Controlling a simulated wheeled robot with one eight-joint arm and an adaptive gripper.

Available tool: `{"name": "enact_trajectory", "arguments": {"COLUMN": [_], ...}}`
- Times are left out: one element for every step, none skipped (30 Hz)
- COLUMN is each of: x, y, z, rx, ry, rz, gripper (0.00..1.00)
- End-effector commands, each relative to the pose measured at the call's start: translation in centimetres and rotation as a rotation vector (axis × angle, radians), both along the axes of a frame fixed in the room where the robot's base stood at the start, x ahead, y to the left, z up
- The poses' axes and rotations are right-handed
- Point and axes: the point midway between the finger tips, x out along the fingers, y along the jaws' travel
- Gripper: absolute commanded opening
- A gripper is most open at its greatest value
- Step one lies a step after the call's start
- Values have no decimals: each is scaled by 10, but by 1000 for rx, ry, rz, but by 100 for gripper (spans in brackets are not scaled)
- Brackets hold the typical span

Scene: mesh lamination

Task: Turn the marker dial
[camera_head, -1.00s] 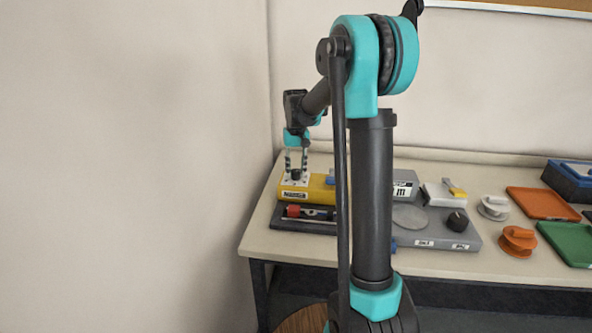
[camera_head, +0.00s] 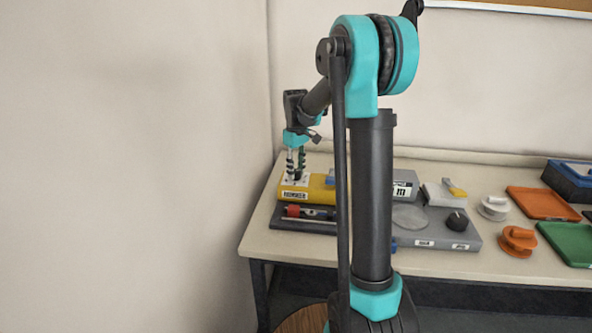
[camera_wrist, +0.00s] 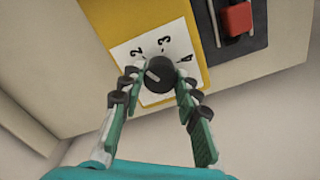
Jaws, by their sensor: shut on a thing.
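The marker dial (camera_wrist: 159,74) is a black round knob with a pale pointer line, on a white plate (camera_wrist: 128,50) numbered 2, 3 and 4. The plate is on the yellow box (camera_wrist: 135,18), which also shows in the head view (camera_head: 319,190) with a label on its front. In the wrist view my gripper (camera_wrist: 158,82) has its fingers on either side of the dial, shut on it. In the head view my gripper (camera_head: 296,172) reaches down onto the left end of the yellow box, and its fingers largely hide the dial.
A dark tray with a red part (camera_head: 292,210) lies in front of the yellow box. To the right are a grey unit with a black knob (camera_head: 456,220), an orange spool-like part (camera_head: 518,240), an orange tray (camera_head: 543,203) and a green tray (camera_head: 573,244). A wall stands close on the left.

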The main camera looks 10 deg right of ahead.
Motion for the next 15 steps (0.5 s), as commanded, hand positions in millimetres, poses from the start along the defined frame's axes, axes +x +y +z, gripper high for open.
{"name": "enact_trajectory", "arguments": {"x": [1,1,1,1,1,1,1,1,1,1,1,1,1,1,1], "y": [0,0,0,0,0,0,0,0,0,0,0,0,0,0,0], "z": [0,0,0,0,0,0,0,0,0,0,0,0,0,0,0], "rx": [0,0,0,0,0,0,0,0,0,0,0,0,0,0,0], "ry": [-1,-1,-1,-1,-1,-1,-1,-1,-1,-1,-1,-1,-1,-1,-1], "rz": [5,7,9,10,11,12,12,12,12,11,11,11,11,11,11], "gripper": [3,3,3,3,3,3,3,3,3,3,3,3,3,3,36]}}
